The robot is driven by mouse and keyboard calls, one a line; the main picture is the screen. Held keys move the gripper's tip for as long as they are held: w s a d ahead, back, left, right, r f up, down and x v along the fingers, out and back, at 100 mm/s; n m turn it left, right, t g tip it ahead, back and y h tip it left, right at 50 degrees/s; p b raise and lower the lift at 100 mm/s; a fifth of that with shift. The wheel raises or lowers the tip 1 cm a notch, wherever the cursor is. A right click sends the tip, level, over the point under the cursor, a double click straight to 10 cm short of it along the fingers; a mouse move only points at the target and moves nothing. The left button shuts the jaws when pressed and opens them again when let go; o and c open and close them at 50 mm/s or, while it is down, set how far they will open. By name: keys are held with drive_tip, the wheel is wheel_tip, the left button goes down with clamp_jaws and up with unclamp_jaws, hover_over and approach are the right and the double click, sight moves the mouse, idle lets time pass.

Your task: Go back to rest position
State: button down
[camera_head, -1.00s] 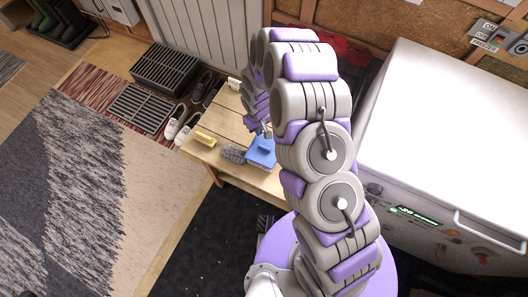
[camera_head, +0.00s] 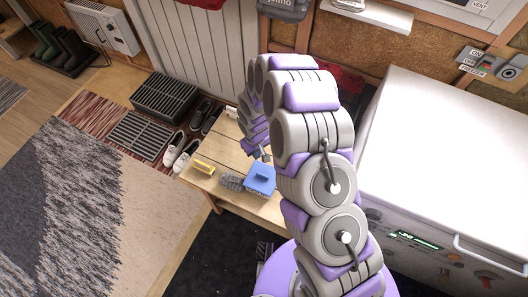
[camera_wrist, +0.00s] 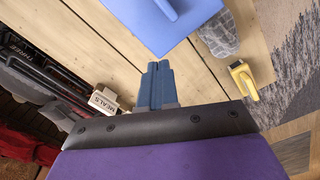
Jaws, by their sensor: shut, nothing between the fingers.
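My gripper (camera_wrist: 157,70) is shut and empty, its two blue-grey fingers together over the wooden bench (camera_wrist: 195,75). In the head view my gripper (camera_head: 263,156) is small and partly hidden by my arm, just above and behind a blue block-like object with a handle (camera_head: 260,180). The same blue object shows at the top of the wrist view (camera_wrist: 150,30), ahead of the fingertips and apart from them in the picture. My arm arches up and over, its links filling the middle of the head view.
On the bench (camera_head: 222,153) lie a grey mesh-like item (camera_head: 231,182) and a yellow-handled item (camera_head: 203,168). A white freezer (camera_head: 450,150) is close on the right. A patterned rug (camera_head: 70,210) lies left.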

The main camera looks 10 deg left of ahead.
drive_tip(key=shift+d+r, duration=0.1)
drive_tip(key=shift+r, duration=0.3)
drive_tip(key=s+d+r+m, duration=0.1)
drive_tip(key=s+d+r, duration=0.2)
drive_tip(key=d+r, duration=0.35)
drive_tip(key=s+d+r+m, duration=0.1)
drive_tip(key=s+d+r, duration=0.2)
drive_tip(key=r, duration=0.7)
drive_tip(key=s+d+r+m, duration=0.2)
drive_tip(key=s+d+r, duration=0.15)
drive_tip(key=r, duration=0.45)
drive_tip(key=s+d+r+m+g, duration=0.1)
drive_tip(key=s+d+r, duration=0.3)
drive_tip(key=s, duration=0.6)
drive_tip(key=s+d+r+m, duration=0.3)
drive_tip(key=s+d+r, duration=0.2)
drive_tip(key=s, duration=0.5)
drive_tip(key=shift+s+d+r+g, duration=0.25)
drive_tip(key=shift+r+g, duration=0.15)
drive_tip(key=shift+r, duration=0.2)
drive_tip(key=shift+r, duration=0.1)
